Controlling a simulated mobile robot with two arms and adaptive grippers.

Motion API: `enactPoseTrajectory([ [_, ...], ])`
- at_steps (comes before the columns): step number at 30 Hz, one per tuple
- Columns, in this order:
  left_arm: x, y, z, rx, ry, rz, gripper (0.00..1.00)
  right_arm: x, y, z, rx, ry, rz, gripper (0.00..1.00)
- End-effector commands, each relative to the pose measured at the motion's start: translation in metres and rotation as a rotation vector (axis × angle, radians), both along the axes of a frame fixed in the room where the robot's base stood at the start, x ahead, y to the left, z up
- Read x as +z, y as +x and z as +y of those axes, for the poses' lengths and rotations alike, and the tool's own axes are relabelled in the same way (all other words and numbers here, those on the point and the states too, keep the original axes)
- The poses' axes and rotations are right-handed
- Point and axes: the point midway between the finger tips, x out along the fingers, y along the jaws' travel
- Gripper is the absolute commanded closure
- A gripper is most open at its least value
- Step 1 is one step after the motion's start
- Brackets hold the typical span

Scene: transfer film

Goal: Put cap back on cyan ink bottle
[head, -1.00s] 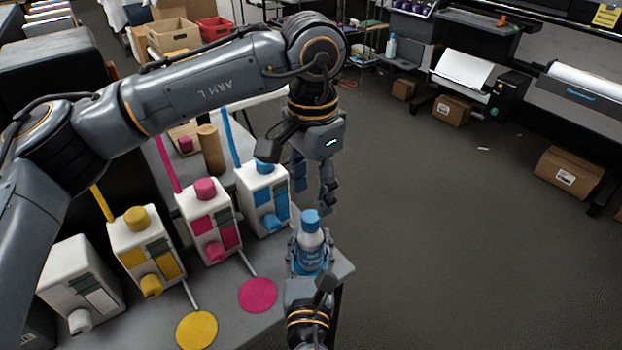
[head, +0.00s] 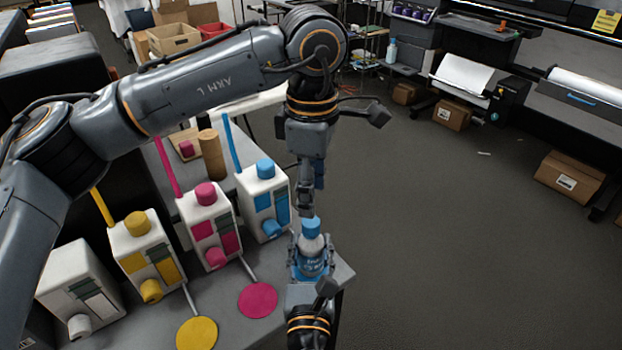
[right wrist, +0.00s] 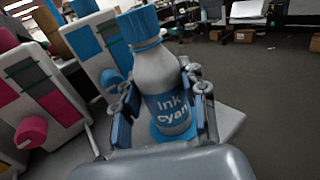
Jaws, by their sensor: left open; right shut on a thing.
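The cyan ink bottle (head: 311,251), white with a blue label, stands upright in my right gripper (head: 311,268). The right wrist view also shows the bottle (right wrist: 160,75) between the two fingers of this gripper (right wrist: 165,115). The blue cap (head: 310,228) sits on top of the bottle's neck, and the cap shows there too in the right wrist view (right wrist: 138,25). I cannot tell how tight it is. My left gripper (head: 305,207) points down just above the cap, open and seen edge-on. It holds nothing that I can see.
White ink tanks with yellow, magenta and cyan caps (head: 265,168) stand on the grey table (head: 255,325) left of the bottle. Magenta (head: 258,299) and yellow (head: 197,334) discs lie in front of them. The floor (head: 440,240) right of the table is clear.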

Motion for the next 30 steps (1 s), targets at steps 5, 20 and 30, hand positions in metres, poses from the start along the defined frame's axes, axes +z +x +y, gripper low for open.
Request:
enactPoseTrajectory([
  [5,0.003,0.000,0.000,0.406,-0.001,0.000,0.48,0.000,0.000,0.000,0.000,0.000,0.000,1.00],
  [20,0.009,-0.001,0.001,1.553,0.002,0.000,0.48,0.000,0.000,0.000,0.000,0.000,0.000,1.00],
  [30,0.013,-0.001,0.001,2.232,0.001,0.000,0.48,0.000,0.000,0.000,0.000,0.000,0.000,1.00],
])
